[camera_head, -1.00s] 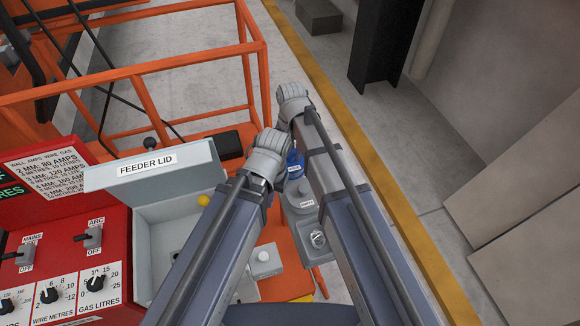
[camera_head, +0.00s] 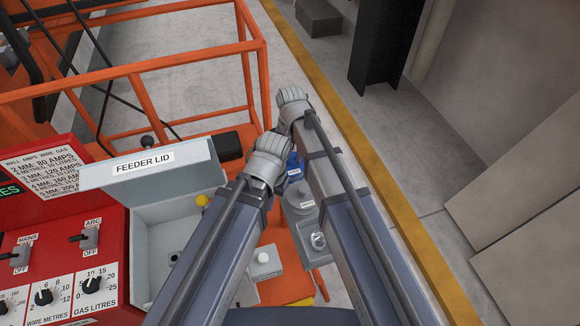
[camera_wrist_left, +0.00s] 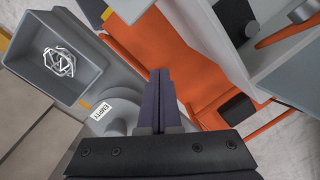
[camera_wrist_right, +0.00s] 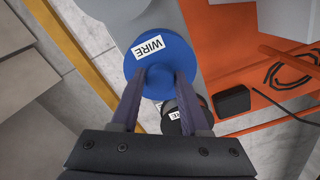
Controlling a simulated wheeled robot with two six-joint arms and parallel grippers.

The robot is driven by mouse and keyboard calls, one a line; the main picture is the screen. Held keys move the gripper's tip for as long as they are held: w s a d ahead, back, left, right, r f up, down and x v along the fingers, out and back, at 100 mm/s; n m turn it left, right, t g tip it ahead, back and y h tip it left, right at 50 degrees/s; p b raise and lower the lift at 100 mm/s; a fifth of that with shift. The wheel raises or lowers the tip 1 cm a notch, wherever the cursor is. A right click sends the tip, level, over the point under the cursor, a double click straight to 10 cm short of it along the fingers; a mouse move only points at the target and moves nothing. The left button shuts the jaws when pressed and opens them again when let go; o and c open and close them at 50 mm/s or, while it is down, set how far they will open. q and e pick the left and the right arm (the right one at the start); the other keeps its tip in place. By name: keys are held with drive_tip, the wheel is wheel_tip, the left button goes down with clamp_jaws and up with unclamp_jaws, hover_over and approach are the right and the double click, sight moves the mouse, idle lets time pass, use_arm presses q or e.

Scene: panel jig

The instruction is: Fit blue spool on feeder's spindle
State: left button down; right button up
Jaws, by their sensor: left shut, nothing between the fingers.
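The blue spool (camera_wrist_right: 160,45) with a WIRE label is between the fingertips of my right gripper (camera_wrist_right: 161,78), which looks shut on its hub. Part of the blue spool shows between my arms in the head view (camera_head: 293,162). The grey feeder box (camera_head: 152,242) is open, with its FEEDER LID (camera_head: 150,178) raised. My left gripper (camera_wrist_left: 160,75) is shut and empty, above the orange deck beside a round grey part (camera_wrist_left: 122,108).
A black spool (camera_wrist_right: 182,118) sits below the blue one. A grey bin (camera_wrist_left: 62,65) with tangled white wire is near my left gripper. A red control panel (camera_head: 60,255) is at left. Orange rails (camera_head: 150,65) rise behind the feeder. My two forearms are close together.

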drive_tip(key=o, duration=0.5)
drive_tip(key=shift+r, duration=0.15)
wheel_tip(320, 180, up, 9)
drive_tip(key=p, duration=0.9)
idle(0.5)
